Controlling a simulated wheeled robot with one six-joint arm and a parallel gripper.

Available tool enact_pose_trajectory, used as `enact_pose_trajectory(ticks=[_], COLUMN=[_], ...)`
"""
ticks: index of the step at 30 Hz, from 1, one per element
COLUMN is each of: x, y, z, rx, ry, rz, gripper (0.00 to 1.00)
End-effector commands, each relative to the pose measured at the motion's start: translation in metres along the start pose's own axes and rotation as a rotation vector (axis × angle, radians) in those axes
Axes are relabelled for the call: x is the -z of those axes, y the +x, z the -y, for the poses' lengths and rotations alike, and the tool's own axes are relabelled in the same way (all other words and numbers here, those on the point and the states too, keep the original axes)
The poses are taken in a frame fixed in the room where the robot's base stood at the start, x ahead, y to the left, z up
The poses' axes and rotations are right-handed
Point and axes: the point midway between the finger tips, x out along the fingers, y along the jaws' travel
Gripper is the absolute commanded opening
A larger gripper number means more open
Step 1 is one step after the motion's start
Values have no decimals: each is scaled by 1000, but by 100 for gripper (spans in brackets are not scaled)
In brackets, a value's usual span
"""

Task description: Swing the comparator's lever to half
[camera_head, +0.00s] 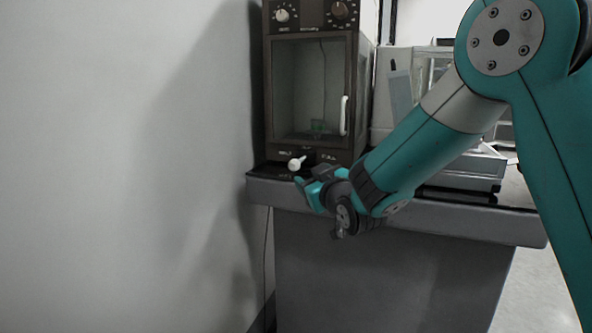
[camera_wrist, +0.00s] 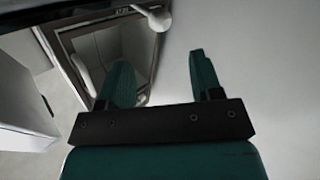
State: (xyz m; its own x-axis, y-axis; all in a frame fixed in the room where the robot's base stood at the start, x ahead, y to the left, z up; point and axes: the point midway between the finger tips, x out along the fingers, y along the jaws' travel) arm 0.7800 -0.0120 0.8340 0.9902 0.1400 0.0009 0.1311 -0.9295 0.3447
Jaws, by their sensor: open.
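The comparator (camera_head: 266,110) is a tall dark brown cabinet with a glass door, standing at the left end of the grey table. Its lever (camera_head: 296,164) is a short white arm with a rounded knob, low on the front panel below the door. In the wrist view the lever (camera_wrist: 157,18) shows at the top, beyond the fingertips. My gripper (camera_head: 308,187) is just below and to the right of the lever in the head view, apart from it. In the wrist view my gripper (camera_wrist: 160,60) is open, with nothing between its two teal fingers.
The comparator's white door handle (camera_head: 344,115) stands out on the door's right side. Two dials sit above the door. A grey glass-sided instrument (camera_head: 465,178) is on the table (camera_head: 400,212) behind my arm. A bare wall (camera_head: 120,150) is at left.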

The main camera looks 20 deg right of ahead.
Motion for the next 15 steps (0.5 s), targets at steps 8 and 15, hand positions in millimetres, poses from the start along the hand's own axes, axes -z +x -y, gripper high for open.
enact_pose_trajectory(ticks=[8, 15], x=[-2, -1], y=[62, 92], z=[1, 1], rx=[0, 1], ry=[1, 1], rz=[0, 0], gripper=[59, 59])
